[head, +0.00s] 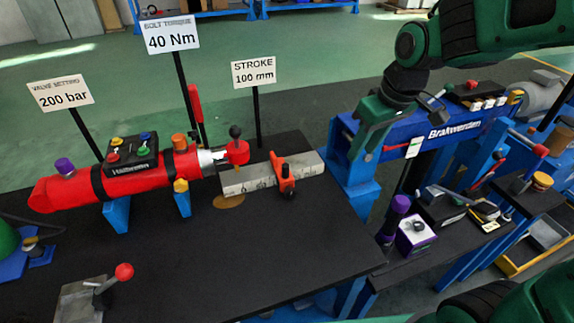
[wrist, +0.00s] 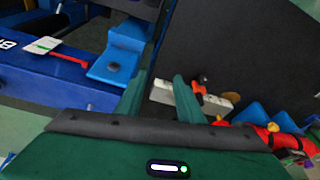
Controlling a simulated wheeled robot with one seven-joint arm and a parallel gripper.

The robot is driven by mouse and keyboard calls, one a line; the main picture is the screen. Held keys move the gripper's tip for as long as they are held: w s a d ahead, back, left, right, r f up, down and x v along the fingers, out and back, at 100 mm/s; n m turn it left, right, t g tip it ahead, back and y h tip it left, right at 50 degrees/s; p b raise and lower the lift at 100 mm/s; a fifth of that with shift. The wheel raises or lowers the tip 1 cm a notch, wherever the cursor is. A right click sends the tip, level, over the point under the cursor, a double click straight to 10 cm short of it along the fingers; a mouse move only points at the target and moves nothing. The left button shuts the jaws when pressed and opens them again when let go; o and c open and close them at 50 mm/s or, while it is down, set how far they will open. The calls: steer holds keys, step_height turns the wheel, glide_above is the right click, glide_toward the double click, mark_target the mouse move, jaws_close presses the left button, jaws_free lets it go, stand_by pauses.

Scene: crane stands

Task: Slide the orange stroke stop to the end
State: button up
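The orange stroke stop (head: 287,174) with a dark knob sits across the pale grey scale rail (head: 247,180), right of the rail's middle, with bare rail on both sides. In the wrist view the stop (wrist: 199,89) and the rail (wrist: 164,93) lie beyond my gripper's fingers. A red cylinder (head: 130,178) with a rod and red end piece (head: 237,152) lies left of the rail. My green gripper (head: 364,140) is up and right of the stop, apart from it. In the wrist view my gripper (wrist: 156,92) has its fingers apart, with nothing held between them.
A blue beam (head: 440,135) stands right of the black table (head: 300,225). Sign posts, including the "STROKE 100 mm" sign (head: 254,72), rise behind the rail. A red-knobbed lever (head: 123,272) stands at the front left. The table in front of the rail is clear.

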mark_target(286, 165)
steer(key=w+a+n+y, duration=0.25)
steer(key=a+n, duration=0.25)
steer(key=a, duration=1)
steer(key=shift+h, duration=0.35)
steer(key=x, duration=1)
steer(key=shift+w+d+f, duration=0.2)
steer(key=shift+w+f, duration=0.05)
steer(key=shift+f, duration=0.15)
jaws_close()
